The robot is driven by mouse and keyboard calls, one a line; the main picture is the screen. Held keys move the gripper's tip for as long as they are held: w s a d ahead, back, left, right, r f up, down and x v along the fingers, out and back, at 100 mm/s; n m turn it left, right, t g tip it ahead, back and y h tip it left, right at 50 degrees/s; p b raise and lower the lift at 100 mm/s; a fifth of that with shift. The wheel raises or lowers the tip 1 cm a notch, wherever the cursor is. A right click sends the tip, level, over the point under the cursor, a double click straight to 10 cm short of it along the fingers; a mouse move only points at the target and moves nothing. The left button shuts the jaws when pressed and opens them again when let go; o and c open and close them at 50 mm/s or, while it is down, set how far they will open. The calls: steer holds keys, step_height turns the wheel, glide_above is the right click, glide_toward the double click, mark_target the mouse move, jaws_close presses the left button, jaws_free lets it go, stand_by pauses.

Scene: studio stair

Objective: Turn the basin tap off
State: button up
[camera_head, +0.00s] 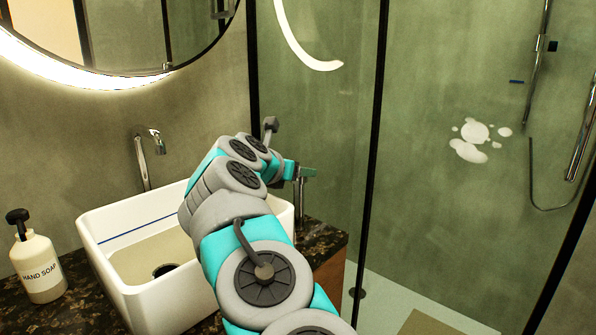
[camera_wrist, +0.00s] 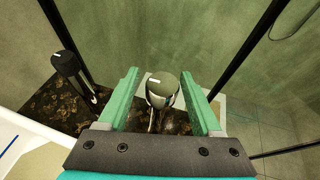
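My gripper (camera_head: 300,173) is beyond the right side of the white basin (camera_head: 112,262), above the dark counter. In the wrist view its two green fingers (camera_wrist: 160,73) are apart, on either side of a round-topped chrome fitting (camera_wrist: 162,92) with a small white mark on top. I cannot tell whether they touch it. A chrome post (camera_head: 300,205) below the gripper in the head view looks like the same fitting. A slim chrome spout (camera_head: 141,165) rises behind the basin at the wall. No water stream is clear. My arm hides part of the basin's right side.
A hand soap bottle (camera_head: 38,268) stands left of the basin. A dark post (camera_wrist: 70,72) stands left of my fingers in the wrist view. A glass shower screen with a black frame (camera_head: 374,130) is close on the right. A round mirror hangs above.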

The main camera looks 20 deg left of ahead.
steer(key=shift+o, duration=0.6)
steer(key=shift+d, duration=0.1)
steer(key=v, duration=0.7)
steer(key=shift+s+b, duration=0.3)
steer(key=shift+s, duration=0.05)
